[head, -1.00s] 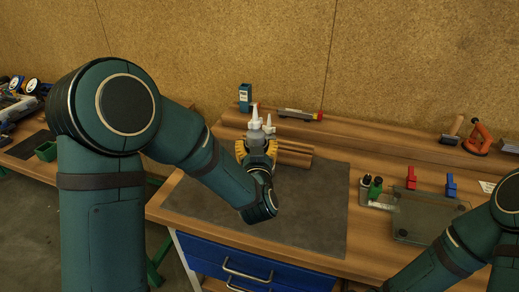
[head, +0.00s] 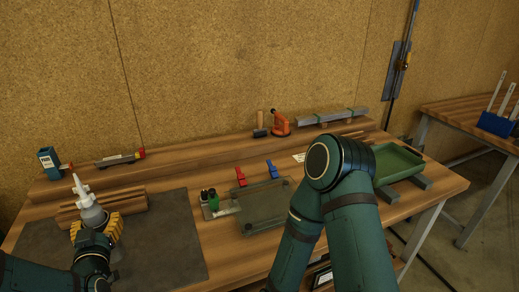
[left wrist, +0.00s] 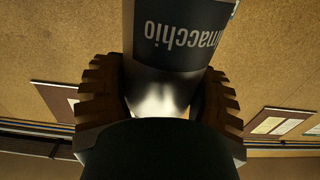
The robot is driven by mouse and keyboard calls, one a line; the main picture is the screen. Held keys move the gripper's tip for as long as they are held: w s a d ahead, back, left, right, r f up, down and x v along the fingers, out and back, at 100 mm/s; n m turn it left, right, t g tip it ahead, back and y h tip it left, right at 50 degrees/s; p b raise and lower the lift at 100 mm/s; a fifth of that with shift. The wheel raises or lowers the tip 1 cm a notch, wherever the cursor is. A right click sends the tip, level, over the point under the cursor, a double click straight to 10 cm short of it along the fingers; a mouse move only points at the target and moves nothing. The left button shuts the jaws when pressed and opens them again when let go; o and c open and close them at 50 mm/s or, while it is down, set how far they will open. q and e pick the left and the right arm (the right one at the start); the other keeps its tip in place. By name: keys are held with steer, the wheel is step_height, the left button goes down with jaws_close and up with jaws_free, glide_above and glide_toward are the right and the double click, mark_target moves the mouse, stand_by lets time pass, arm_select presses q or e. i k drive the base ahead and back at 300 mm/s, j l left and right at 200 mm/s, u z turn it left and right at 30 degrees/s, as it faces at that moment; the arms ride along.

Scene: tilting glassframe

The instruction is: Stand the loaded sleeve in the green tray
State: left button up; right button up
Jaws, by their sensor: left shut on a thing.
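My left gripper (head: 97,230), with yellow ribbed fingers, is shut on the sleeve (head: 93,213), a grey cylinder with white pointed nozzles at its top. In the head view it is near the dark mat, and I cannot tell whether it touches the mat. In the left wrist view the sleeve (left wrist: 165,90) stands between both fingers and shows a dark label with part of a word. The green tray (head: 408,176) is at the right end of the bench, partly hidden behind my right arm. My right gripper is out of view.
Wooden rails (head: 133,200) lie behind the left gripper. A glass plate (head: 266,209) with a red clamp (head: 241,176) and a blue clamp (head: 273,169) is mid-bench. An orange tool (head: 280,124) and metal bars (head: 332,116) are at the back. The dark mat (head: 165,250) is mostly clear.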

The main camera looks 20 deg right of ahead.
mark_target(384, 172)
steer(key=k+l+z, duration=0.2)
steer(key=l, duration=0.55)
steer(key=l+z, duration=0.2)
steer(key=l, duration=0.55)
steer(key=l+z, duration=0.2)
steer(key=l, duration=0.55)
steer(key=i+l+z, duration=0.2)
steer(key=l, duration=0.55)
steer(key=l+z, duration=0.2)
steer(key=l, duration=0.55)
